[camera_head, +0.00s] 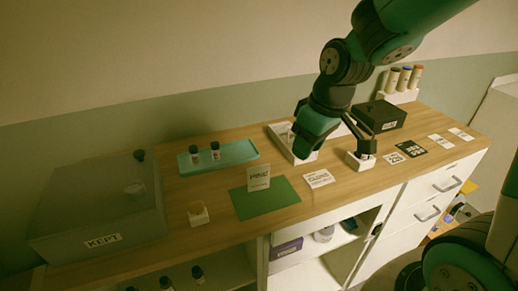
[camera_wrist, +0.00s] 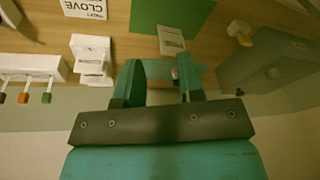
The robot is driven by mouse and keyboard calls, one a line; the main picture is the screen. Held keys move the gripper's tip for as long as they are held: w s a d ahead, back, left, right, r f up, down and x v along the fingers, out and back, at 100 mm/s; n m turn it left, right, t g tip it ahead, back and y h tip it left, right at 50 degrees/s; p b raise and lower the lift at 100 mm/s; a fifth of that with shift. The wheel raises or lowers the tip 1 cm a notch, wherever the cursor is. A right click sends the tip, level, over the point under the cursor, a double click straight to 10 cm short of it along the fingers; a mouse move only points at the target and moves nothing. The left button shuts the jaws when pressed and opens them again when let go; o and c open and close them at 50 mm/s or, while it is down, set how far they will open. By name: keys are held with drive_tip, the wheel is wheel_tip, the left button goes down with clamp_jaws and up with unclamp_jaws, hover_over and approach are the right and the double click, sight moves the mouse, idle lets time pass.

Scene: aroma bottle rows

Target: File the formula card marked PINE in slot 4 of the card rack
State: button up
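The PINE card (camera_head: 259,173) stands upright on the green mat (camera_head: 270,201); in the wrist view the card (camera_wrist: 171,38) shows beyond my fingers, apart from them. My gripper (camera_head: 303,152) is above the table, behind and to the right of the card. In the wrist view my gripper (camera_wrist: 155,88) has its two teal fingers apart, with no card between them. A white slotted piece (camera_wrist: 92,58), which looks like the card rack, stands left of my fingers; the white rack (camera_head: 285,140) is partly hidden by my gripper in the head view. Slot numbers are not readable.
A flat CLOVE card (camera_head: 318,179) lies right of the mat. A teal tray (camera_head: 225,157) with two bottles is behind the mat. A grey KEPT box (camera_head: 100,205) fills the left end. A black box (camera_head: 379,116) and a white block (camera_head: 360,160) stand to the right.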

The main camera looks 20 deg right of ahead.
drive_tip(key=w+r+n+g+y, duration=0.2)
drive_tip(key=w+r+n, duration=0.2)
drive_tip(key=w+n, duration=0.55)
drive_tip(key=n+p, duration=0.3)
hover_over(259, 169)
drive_tip(key=d, duration=0.2)
drive_tip(key=shift+y, duration=0.3)
wheel_tip(259, 169, down, 10)
drive_tip(key=shift+f, duration=0.1)
drive_tip(key=shift+d+p+x, duration=0.1)
drive_tip(key=shift+p+x, duration=0.65)
drive_tip(key=shift+x, duration=0.85)
drive_tip(key=shift+d+p+x, duration=0.15)
drive_tip(key=shift+p+x, duration=0.55)
drive_tip(key=shift+x, duration=0.9)
drive_tip(key=shift+w, duration=0.15)
clamp_jaws()
